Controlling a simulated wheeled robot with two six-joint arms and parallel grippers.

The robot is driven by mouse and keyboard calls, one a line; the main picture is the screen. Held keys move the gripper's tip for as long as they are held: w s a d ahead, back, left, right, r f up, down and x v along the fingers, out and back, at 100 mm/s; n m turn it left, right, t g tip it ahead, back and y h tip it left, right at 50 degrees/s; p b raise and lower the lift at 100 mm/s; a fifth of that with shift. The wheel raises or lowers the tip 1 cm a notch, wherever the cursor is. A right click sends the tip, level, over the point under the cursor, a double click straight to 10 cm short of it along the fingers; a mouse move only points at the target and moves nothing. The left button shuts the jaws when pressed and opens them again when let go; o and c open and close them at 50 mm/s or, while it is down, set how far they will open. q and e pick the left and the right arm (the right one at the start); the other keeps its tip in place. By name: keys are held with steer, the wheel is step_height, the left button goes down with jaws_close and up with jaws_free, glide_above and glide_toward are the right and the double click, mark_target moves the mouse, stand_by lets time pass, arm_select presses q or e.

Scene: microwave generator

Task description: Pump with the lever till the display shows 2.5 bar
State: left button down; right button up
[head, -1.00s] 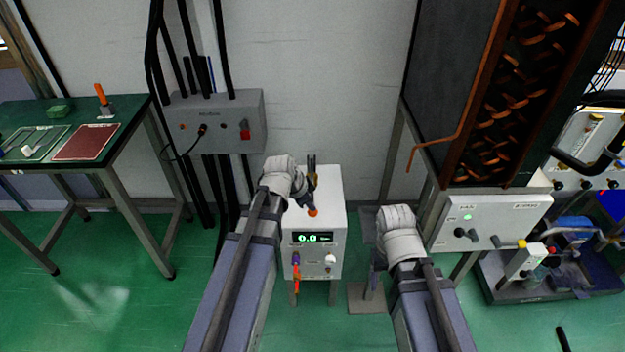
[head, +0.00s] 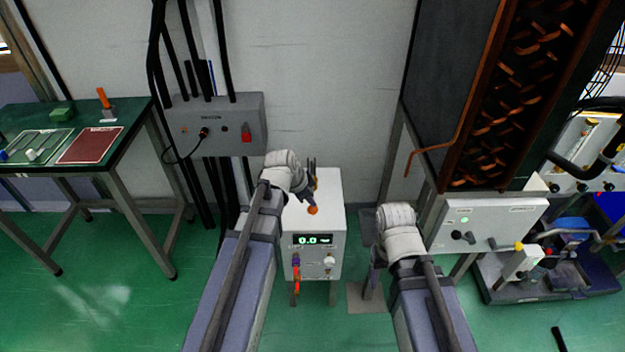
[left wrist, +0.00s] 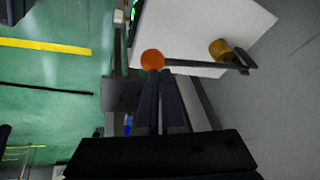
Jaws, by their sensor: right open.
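The white pump box (head: 329,228) stands on legs in the middle of the head view. Its green display (head: 312,240) reads 0.0. The lever's orange knob (head: 313,210) is at the tip of my left gripper (head: 308,202). In the left wrist view, the knob (left wrist: 152,60) lies just beyond the tips of my left gripper (left wrist: 160,74). The dark lever rod (left wrist: 205,64) runs right from it. The two fingers are close together with nothing clearly seen between them; whether they touch the knob is unclear. My right gripper (head: 376,262) is open, low right of the box.
The box front carries a red-orange handle (head: 296,281) and a white knob (head: 329,261). A brass fitting (left wrist: 219,49) sits on the box top near the lever. A grey wall box (head: 215,122) hangs behind left. A control panel (head: 487,224) stands at right.

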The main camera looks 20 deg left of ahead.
arm_select(q)
steer(key=w+a+r+p, duration=0.1)
steer(key=w+r+p, duration=0.2)
steer(key=r+p, duration=0.4)
steer(key=shift+w+r+p, duration=0.25)
steer(key=shift+r+p, duration=0.05)
steer(key=shift+r, duration=0.2)
stand_by(0.5)
steer(key=shift+r, duration=0.1)
steer(key=r+p, duration=0.1)
steer(key=w+r+p, duration=0.1)
steer(key=r+p, duration=0.1)
steer(key=w+r+p, duration=0.1)
steer(key=shift+a+r+p, duration=0.2)
steer(key=shift+a+p, duration=0.1)
stand_by(0.3)
stand_by(0.5)
steer(key=s+d+n+g+y, duration=0.1)
steer(key=s+d, duration=0.3)
steer(key=s, duration=0.4)
steer(key=s+d+n+g+y+p, duration=0.1)
steer(key=s+d+n+g, duration=0.1)
steer(key=s+d, duration=0.3)
steer(key=s+d+n+g+y, duration=0.1)
steer(key=s+d, duration=0.4)
steer(key=s, duration=0.6)
steer(key=shift+f+n+g+y, duration=0.4)
steer(key=shift+n+g, duration=0.1)
steer(key=shift+n, duration=0.5)
